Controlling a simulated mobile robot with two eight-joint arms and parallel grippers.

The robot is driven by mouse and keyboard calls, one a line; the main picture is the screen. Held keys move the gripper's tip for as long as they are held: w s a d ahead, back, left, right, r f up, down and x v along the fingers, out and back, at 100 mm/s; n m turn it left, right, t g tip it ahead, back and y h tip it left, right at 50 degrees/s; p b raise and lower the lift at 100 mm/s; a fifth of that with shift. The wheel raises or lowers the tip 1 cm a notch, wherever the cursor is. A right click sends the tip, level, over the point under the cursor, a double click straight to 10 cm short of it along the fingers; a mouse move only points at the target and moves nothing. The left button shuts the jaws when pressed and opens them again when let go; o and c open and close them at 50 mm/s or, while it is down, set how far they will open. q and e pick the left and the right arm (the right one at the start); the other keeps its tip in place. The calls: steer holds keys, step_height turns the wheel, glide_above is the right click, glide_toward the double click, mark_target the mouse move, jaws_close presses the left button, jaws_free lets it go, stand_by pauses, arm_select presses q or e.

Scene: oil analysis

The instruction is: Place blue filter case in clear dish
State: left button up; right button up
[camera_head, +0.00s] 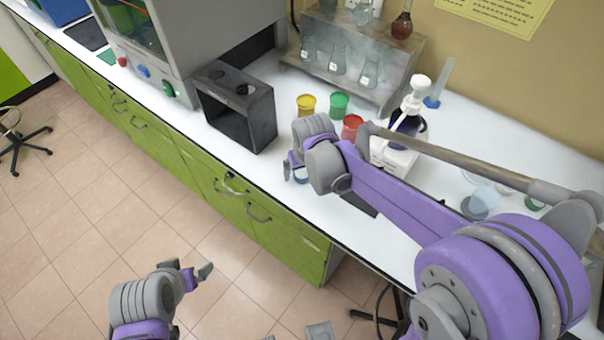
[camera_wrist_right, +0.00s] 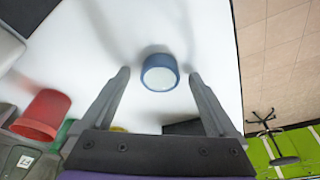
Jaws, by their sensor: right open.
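The blue filter case (camera_wrist_right: 160,72) is a short round blue cup with a pale inside, on the white counter. In the right wrist view it lies in the gap between the fingertips of my right gripper (camera_wrist_right: 159,76), with clear space on both sides. In the head view the case (camera_head: 302,176) shows only in part, below my right gripper, whose fingers are largely hidden by the wrist. My right gripper is open and empty. A clear round dish (camera_head: 482,200) seems to sit at the right of the counter, partly behind my right arm. My left gripper (camera_head: 190,272) hangs over the floor; its opening is unclear.
Yellow (camera_head: 307,103), green (camera_head: 339,103) and red (camera_head: 352,126) cups stand behind my right gripper, near a white pump bottle (camera_head: 409,115). A dark open box (camera_head: 238,108) is to the left. A steel flask rack (camera_head: 350,65) stands at the back.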

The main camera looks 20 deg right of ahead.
mark_target(303, 174)
jaws_close()
step_height(303, 174, up, 10)
steer(key=shift+p, duration=0.35)
stand_by(0.5)
